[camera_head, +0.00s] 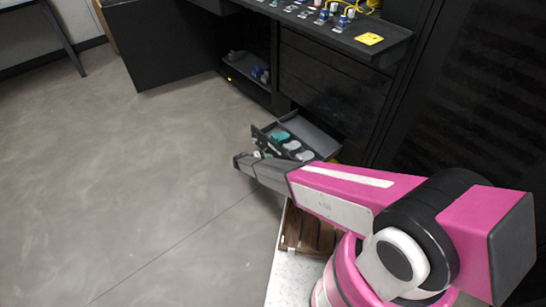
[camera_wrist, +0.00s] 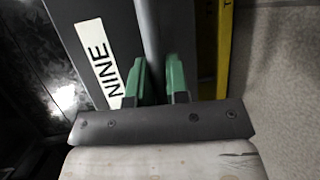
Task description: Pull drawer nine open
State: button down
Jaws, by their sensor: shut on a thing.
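Drawer nine's dark front (camera_wrist: 122,18) shows in the wrist view with a white label (camera_wrist: 101,62) reading NINE. A grey bar handle (camera_wrist: 149,30) runs along it. The green fingers of my gripper (camera_wrist: 158,82) sit on either side of this bar, shut on it. In the head view an open drawer (camera_head: 318,136) sticks out low from the black cabinet, with teal and white items in it. The end of my arm is at its front, so this appears to be drawer nine. My arm covers part of it, and the fingertips are hidden there.
Closed drawers (camera_head: 332,80) lie above the open one. A cabinet door (camera_head: 165,40) stands open at the left. The grey floor (camera_head: 130,180) is clear. A yellow strip (camera_wrist: 225,45) runs beside the drawer front.

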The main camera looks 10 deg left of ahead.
jog(key=shift+s+a, duration=0.3)
jog(key=shift+s, duration=0.05)
jog(key=c, duration=1.1)
grip_release()
jog(key=v, duration=1)
jog(key=shift+s+a+r, duration=0.1)
jog(key=shift+s+a, duration=0.1)
jog(key=shift+a, duration=0.15)
